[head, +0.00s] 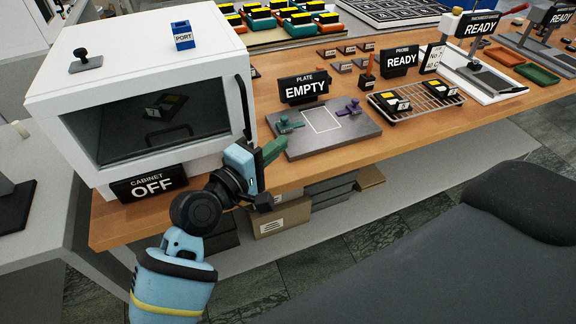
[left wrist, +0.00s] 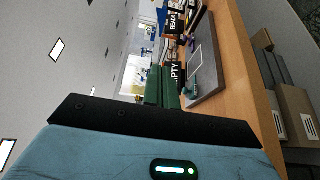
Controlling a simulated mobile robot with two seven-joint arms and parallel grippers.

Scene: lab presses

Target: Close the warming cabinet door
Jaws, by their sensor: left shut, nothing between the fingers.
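The white warming cabinet (head: 140,40) stands at the left end of the wooden bench. Its door (head: 150,122) has a dark glass pane and a black upright handle (head: 243,108) at the right edge. The door looks flat against the front; I cannot tell whether a small gap remains. Behind the glass, a black and yellow piece is dimly visible. My left gripper (head: 271,151) is just right of the cabinet's lower front corner, pointing right, away from the door. Its green fingers (left wrist: 163,88) are together and empty. My right gripper is not in view.
A CABINET OFF sign (head: 150,185) stands below the door. Right of my left gripper is a grey plate (head: 350,138) with green and purple clamps and a PLATE EMPTY sign (head: 304,88). A wire rack (head: 428,98) is farther right. Boxes (head: 277,217) sit under the bench.

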